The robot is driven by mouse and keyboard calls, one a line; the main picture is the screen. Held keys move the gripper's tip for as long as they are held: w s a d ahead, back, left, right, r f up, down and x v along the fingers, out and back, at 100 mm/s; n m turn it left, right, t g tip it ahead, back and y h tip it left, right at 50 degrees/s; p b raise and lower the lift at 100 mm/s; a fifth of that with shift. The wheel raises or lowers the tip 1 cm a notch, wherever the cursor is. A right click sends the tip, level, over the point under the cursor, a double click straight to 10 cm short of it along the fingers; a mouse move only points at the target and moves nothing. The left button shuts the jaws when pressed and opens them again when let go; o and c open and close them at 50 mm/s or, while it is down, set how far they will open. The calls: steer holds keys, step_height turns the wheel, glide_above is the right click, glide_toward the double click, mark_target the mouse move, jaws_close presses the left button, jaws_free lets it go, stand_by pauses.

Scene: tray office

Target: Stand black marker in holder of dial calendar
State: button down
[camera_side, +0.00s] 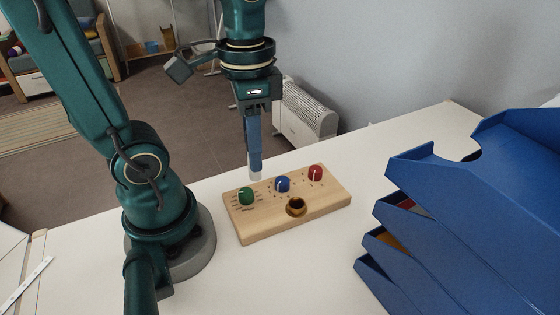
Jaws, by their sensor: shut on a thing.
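The dial calendar (262,227) is a light wooden block on the white table, with a green dial (246,196), a blue dial (282,184) and a red dial (315,173). Its holder (297,206) is a round, brass-coloured hole near the front edge, with nothing standing in it. My gripper (251,112) is shut on a marker (254,150) that hangs about upright. The marker looks slate blue rather than black, with a pale lower end. That end appears over the block's back edge, between the green and blue dials, left of and behind the holder. Its exact height is unclear.
A stack of blue letter trays (440,240) stands on the table at the right, close to the calendar. The white table (310,265) is clear in front of the calendar. A white radiator (303,115) stands on the floor behind the table.

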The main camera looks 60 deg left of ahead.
steer(key=w+d+f, duration=0.2)
steer(key=w+f, duration=0.3)
steer(key=w, duration=0.1)
steer(key=shift+w+d+f, duration=0.2)
steer(key=shift+w+f, duration=0.05)
steer(key=shift+f, duration=0.15)
steer(key=shift+f, duration=2.1)
stand_by(3.1)
steer(key=shift+c, duration=1)
jaws_free()
step_height(320, 180, up, 8)
stand_by(0.5)
